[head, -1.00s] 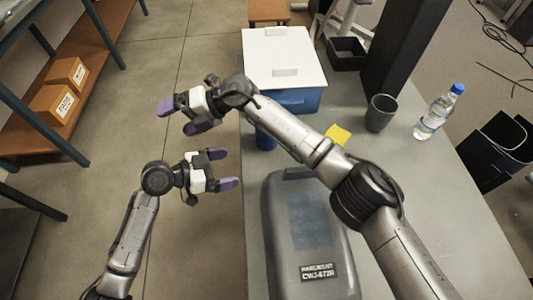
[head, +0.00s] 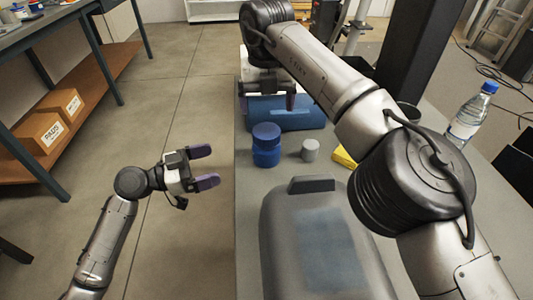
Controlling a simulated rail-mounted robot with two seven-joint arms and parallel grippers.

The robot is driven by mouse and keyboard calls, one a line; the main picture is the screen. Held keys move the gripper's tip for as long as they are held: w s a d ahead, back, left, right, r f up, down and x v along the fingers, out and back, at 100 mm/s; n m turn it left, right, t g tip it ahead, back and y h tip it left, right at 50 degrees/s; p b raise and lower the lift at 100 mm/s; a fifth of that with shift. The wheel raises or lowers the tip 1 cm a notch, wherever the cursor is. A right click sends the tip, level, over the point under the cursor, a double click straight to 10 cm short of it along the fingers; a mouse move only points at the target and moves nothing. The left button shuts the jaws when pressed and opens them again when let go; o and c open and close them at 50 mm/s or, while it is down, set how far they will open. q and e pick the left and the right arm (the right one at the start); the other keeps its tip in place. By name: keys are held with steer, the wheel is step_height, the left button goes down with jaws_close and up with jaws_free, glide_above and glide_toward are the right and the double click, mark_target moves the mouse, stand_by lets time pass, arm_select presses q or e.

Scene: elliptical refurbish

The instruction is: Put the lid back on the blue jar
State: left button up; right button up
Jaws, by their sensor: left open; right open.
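The blue jar (head: 267,157) stands upright on the grey table near its left edge. A round blue top (head: 266,133) sits at its upper end; I cannot tell whether this is a separate lid. My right gripper (head: 267,101) is open, fingers pointing down, above and behind the jar in the picture, in front of the blue box. Nothing shows between its fingers. My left gripper (head: 206,167) is open and empty over the floor, left of the table edge, its fingers pointing right towards the jar.
A small grey cylinder (head: 310,150) and a yellow item (head: 344,158) lie right of the jar. The blue box (head: 310,115) stands behind it, and a large grey case (head: 318,255) in front. A water bottle (head: 469,113) stands at the right. My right arm crosses over the table.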

mark_target(254, 152)
arm_select(q)
steer(key=x, duration=1.3)
steer(key=shift+w+d, duration=0.15)
steer(key=shift+d, duration=0.25)
